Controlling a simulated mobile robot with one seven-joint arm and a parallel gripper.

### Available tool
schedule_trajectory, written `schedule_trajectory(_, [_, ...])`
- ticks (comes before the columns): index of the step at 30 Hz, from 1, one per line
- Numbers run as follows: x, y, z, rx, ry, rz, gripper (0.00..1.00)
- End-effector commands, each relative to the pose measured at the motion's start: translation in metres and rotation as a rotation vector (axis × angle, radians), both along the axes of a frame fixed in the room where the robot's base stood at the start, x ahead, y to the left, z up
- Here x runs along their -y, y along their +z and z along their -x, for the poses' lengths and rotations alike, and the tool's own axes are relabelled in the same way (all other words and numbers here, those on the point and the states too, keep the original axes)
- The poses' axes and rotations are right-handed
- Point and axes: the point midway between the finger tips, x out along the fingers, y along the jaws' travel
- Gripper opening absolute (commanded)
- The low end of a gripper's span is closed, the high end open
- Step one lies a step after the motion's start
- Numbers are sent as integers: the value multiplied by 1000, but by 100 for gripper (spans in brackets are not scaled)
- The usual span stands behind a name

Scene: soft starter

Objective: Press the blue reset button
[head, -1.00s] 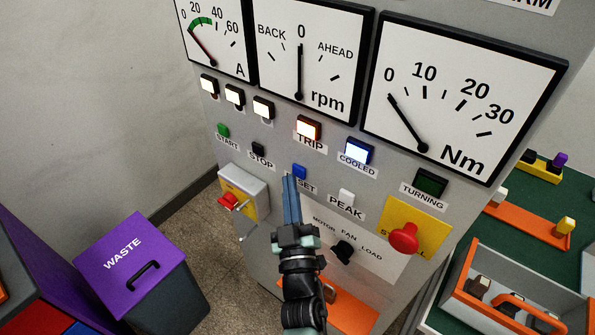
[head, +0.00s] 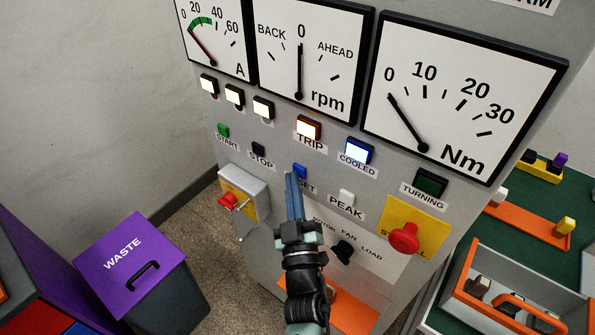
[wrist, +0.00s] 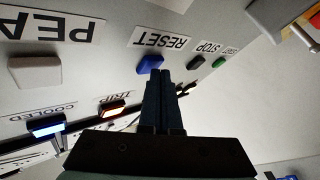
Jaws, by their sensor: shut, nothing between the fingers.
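The blue reset button (head: 300,170) is on the grey panel, between the black STOP button and the white PEAK button. It also shows in the wrist view (wrist: 150,64), beside its RESET label (wrist: 160,41). My gripper (head: 291,176) is shut and empty, with its fingers pointing at the blue button. In the head view the fingertips are just below the button and cover part of its label. In the wrist view the fingertips (wrist: 160,74) overlap the button's lower edge. I cannot tell whether they touch it.
The TRIP lamp (head: 309,128) glows orange and the COOLED lamp (head: 358,151) glows bluish white. The black STOP button (head: 258,149), white PEAK button (head: 346,197) and red stop knob (head: 404,238) are nearby. A red switch (head: 228,201) sits on a box at left.

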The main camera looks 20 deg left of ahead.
Motion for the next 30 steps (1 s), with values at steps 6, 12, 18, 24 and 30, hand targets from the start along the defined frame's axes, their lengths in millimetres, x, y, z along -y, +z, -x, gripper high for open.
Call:
schedule_trajectory(6, [1,0,-3,0,-1,0,0])
schedule_trajectory(12, [1,0,-3,1,-2,-1,0])
schedule_trajectory(18, [0,0,0,-1,-1,0,0])
schedule_trajectory(24, [-3,0,10,-1,0,0,0])
schedule_trajectory(30, [-4,0,13,0,-1,-1,0])
